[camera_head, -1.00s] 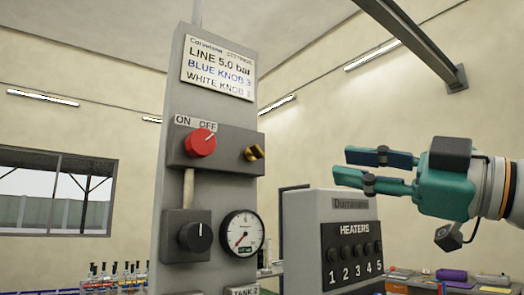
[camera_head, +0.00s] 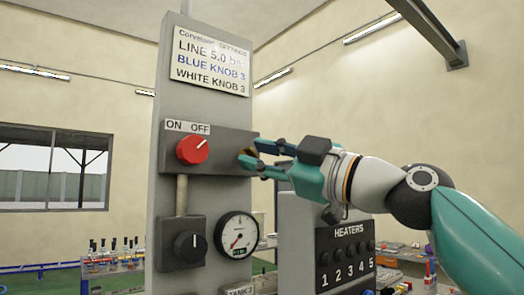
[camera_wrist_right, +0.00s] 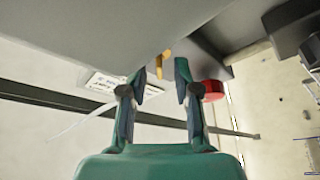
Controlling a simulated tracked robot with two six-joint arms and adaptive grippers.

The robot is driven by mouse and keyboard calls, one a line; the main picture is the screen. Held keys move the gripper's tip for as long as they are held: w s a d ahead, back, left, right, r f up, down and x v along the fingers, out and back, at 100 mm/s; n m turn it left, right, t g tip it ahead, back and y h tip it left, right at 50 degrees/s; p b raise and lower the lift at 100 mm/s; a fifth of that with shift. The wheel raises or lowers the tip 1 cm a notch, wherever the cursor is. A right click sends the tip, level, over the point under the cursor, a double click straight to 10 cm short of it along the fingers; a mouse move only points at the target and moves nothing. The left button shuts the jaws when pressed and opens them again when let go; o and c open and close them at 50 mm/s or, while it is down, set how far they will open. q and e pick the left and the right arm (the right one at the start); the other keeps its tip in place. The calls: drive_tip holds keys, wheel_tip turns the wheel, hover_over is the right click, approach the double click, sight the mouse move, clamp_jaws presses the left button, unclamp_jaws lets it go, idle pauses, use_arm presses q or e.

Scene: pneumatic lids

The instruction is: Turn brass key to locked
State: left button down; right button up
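The brass key (camera_head: 246,158) is on the right end of a grey switch box, beside a red knob (camera_head: 192,149) under ON/OFF labels. My right gripper (camera_head: 254,157) is at the key, its fingers pointing left and partly covering it. In the right wrist view the key (camera_wrist_right: 162,65) shows between the tips of my open right gripper (camera_wrist_right: 167,72), nearer the left tip. A gap remains at the right finger; whether the left finger touches the key I cannot tell. My left gripper is not in view.
The grey panel (camera_head: 170,105) carries a settings sign (camera_head: 211,62), a black knob (camera_head: 188,246) and a gauge (camera_head: 236,234). A heaters box (camera_head: 300,225) stands close below my right arm. Bottles stand on a table at lower left.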

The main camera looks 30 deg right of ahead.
clamp_jaws()
